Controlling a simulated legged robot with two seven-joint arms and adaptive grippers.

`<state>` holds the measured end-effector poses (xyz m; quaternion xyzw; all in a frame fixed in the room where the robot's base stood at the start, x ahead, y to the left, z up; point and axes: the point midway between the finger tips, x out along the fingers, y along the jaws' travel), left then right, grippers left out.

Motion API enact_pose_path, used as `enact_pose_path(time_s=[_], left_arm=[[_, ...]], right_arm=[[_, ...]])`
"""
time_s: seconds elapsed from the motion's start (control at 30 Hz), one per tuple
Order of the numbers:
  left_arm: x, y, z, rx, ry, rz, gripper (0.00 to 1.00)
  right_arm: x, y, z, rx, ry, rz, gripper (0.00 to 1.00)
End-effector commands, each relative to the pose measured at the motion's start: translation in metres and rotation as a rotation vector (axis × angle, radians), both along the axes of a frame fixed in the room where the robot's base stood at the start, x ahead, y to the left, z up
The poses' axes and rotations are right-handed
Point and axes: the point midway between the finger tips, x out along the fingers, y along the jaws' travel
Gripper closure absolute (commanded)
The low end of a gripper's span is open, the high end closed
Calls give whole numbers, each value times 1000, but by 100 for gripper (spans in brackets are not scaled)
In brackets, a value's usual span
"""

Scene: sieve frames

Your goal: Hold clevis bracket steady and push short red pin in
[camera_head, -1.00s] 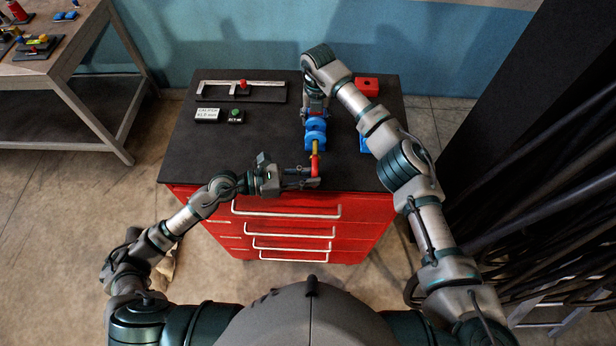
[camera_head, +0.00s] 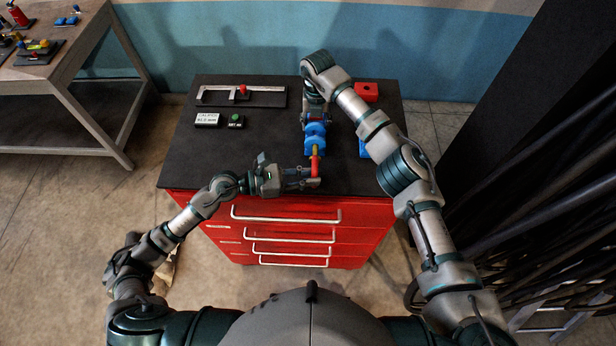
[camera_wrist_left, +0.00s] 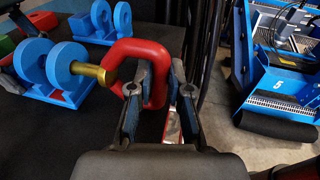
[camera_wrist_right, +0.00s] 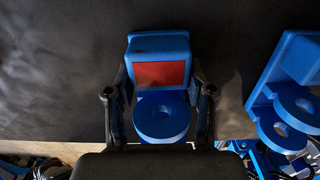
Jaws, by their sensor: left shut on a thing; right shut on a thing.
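The blue clevis bracket (camera_head: 315,140) is above the black bench top, its two round lugs facing my left gripper. My right gripper (camera_head: 316,120) is shut on it from behind; the right wrist view shows the bracket (camera_wrist_right: 160,117) and its red panel between the fingers. My left gripper (camera_head: 314,181) is shut on the red loop handle (camera_head: 315,166) of the pin. In the left wrist view the pin's brass shaft (camera_wrist_left: 93,72) points at the near lug (camera_wrist_left: 66,65) and meets it. I cannot tell how deep it sits; the bore is hidden.
A second blue bracket (camera_wrist_left: 104,22) stands on the bench to the right, partly behind my right arm. A red block (camera_head: 366,91) is at the back right. The left bench top is otherwise clear.

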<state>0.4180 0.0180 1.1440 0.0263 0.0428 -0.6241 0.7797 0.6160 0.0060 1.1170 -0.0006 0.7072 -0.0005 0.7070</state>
Motion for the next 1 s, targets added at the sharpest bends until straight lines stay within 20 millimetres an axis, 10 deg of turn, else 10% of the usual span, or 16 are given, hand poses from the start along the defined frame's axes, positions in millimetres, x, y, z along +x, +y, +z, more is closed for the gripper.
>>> enact_pose_path(time_s=[1.0], left_arm=[[17, 0, 1, -2, -2, 0, 100]], right_arm=[[0, 0, -1, -1, 2, -2, 100]])
